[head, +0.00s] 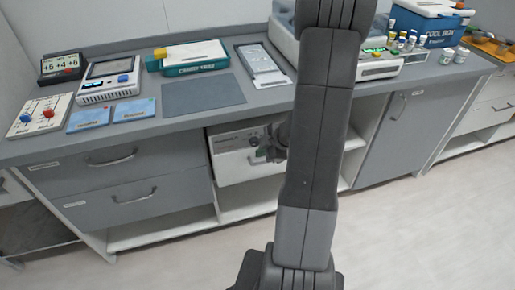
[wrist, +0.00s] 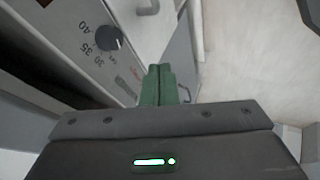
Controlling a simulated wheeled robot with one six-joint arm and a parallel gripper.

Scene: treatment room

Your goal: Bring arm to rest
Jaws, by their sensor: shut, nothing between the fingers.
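My arm stands upright through the middle of the head view and covers part of the counter behind it. In the wrist view my gripper (wrist: 159,72) has its two green fingers together with nothing between them. The fingers point away from the camera, over the open space in front of the cabinets. In the head view my wrist end shows only partly, as dark parts left of the arm in front of the open bay; the fingertips cannot be made out there.
A white appliance (head: 232,167) sits in the open bay; its dial (wrist: 108,38) is close left of my gripper in the wrist view. The grey counter (head: 150,128) holds a green tray (head: 195,57), a grey mat (head: 203,94) and a blue cool box (head: 430,22). The floor (head: 425,235) is clear.

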